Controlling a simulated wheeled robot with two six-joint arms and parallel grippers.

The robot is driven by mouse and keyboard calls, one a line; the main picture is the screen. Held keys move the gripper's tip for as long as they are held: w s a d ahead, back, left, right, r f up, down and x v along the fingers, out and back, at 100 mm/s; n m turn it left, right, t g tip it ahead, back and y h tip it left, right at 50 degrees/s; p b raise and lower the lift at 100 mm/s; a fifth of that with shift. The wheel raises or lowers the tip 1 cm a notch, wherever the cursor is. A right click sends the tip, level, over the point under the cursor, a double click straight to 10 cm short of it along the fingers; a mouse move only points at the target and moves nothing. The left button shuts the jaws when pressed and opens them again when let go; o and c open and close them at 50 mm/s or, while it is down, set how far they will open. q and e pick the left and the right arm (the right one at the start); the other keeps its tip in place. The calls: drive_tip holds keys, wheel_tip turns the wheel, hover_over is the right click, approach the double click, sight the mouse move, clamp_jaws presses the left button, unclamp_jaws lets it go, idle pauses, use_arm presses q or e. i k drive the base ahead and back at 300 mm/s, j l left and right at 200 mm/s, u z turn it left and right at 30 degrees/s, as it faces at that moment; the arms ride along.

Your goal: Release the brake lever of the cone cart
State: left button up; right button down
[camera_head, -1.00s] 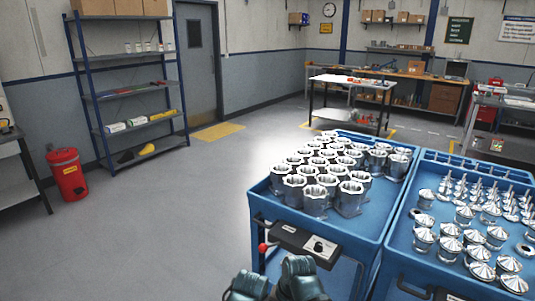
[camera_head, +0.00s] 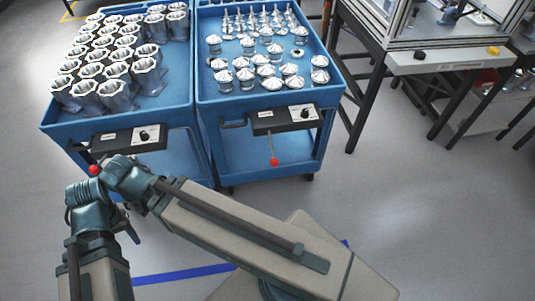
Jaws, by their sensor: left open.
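The cone cart (camera_head: 205,100) is the right one of two blue carts, with shiny cone-topped parts in its tray. Its black front panel (camera_head: 285,119) has a dial. The brake lever (camera_head: 273,160) is a thin rod with a red ball end, pointing down below that panel. My left gripper (camera_head: 130,226) shows only as a small dark part beside my arm at the lower left, left of the cone cart and apart from the lever. It is open, and nothing shows between its fingers; most of it is hidden. My right gripper does not show.
The other blue cart (camera_head: 50,128) holds ring-topped housings. Its own red knob (camera_head: 95,170) sits close to my arm's elbow. A workbench (camera_head: 450,60) with black legs stands to the right.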

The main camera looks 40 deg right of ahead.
sight(273, 162)
drive_tip(key=z, duration=1.4)
drive_tip(key=k+z, duration=0.25)
drive_tip(key=k, duration=0.25)
